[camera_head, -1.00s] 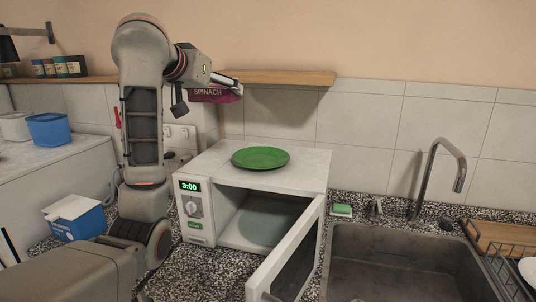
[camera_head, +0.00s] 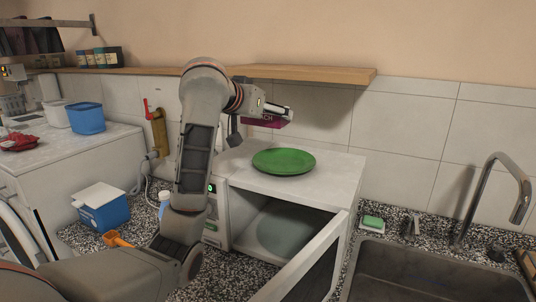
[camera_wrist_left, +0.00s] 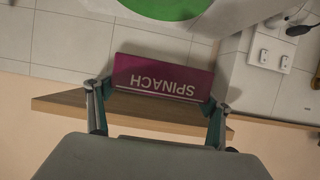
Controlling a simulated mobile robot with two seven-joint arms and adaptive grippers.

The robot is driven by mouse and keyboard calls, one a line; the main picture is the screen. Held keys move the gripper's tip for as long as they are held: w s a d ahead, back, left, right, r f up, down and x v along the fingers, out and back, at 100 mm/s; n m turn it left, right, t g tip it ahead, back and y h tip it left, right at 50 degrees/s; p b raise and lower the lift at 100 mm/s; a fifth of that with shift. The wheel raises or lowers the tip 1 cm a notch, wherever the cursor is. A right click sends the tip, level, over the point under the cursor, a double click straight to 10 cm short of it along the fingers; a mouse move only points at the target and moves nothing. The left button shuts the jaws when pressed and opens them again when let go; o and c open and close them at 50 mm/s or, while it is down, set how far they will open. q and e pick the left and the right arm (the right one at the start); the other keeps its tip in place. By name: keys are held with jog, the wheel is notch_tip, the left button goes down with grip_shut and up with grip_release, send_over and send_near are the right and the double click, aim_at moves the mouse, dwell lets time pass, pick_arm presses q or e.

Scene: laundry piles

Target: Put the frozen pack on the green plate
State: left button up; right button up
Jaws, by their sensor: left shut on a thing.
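The frozen pack (camera_wrist_left: 160,78) is a purple box labelled SPINACH, held between the fingers of my left gripper (camera_wrist_left: 158,108) in the left wrist view. In the head view the pack (camera_head: 264,122) shows partly behind my left gripper (camera_head: 277,112), above and behind the green plate. The green plate (camera_head: 284,161) lies on top of the white microwave, apart from the pack. Part of the plate (camera_wrist_left: 172,6) also shows at the top edge of the left wrist view. My right gripper is in no view.
The microwave (camera_head: 335,172) has its door (camera_head: 305,265) open toward the front. A wooden shelf (camera_head: 315,74) runs along the wall just above the pack. A sink (camera_head: 440,270) with a tap (camera_head: 500,185) is at the right. Blue containers (camera_head: 88,119) stand at the left.

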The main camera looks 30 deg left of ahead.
pick_arm(q)
notch_tip(320, 180, down, 11)
jog(key=shift+f, duration=0.25)
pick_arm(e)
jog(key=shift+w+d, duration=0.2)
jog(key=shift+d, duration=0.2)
pick_arm(q)
jog(key=shift+f, duration=0.1)
jog(key=shift+f, duration=0.25)
jog(key=o, duration=1.3)
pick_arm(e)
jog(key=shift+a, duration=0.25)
